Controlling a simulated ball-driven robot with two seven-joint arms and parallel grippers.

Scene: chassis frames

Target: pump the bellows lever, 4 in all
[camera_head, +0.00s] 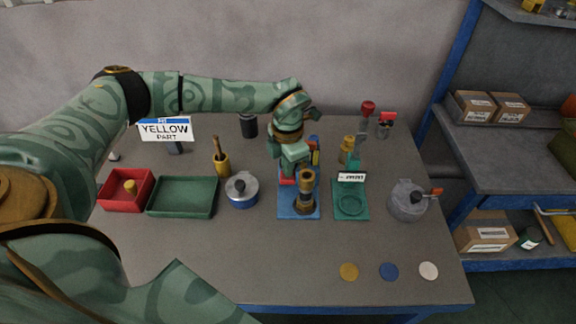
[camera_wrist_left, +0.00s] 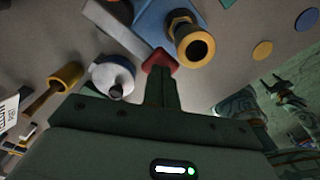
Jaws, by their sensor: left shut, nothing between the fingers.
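The bellows pump stands on a blue base (camera_head: 285,211) in the middle of the table, with an upright dark and brass cylinder (camera_head: 305,192) on it. A red pad (camera_head: 287,180), which looks like the end of its lever, is beside the cylinder. My left gripper (camera_head: 289,171) is shut and empty, pointing down right over the red pad. In the left wrist view the closed fingertips (camera_wrist_left: 161,72) overlap the red pad (camera_wrist_left: 160,60); I cannot tell if they touch.
A blue-and-silver pot (camera_head: 242,190), a green tray (camera_head: 182,196) and a red box (camera_head: 112,192) are to the left. A green stand (camera_head: 351,206) and a grey pot (camera_head: 405,201) are to the right. Three discs (camera_head: 388,271) lie in front; the front middle is clear.

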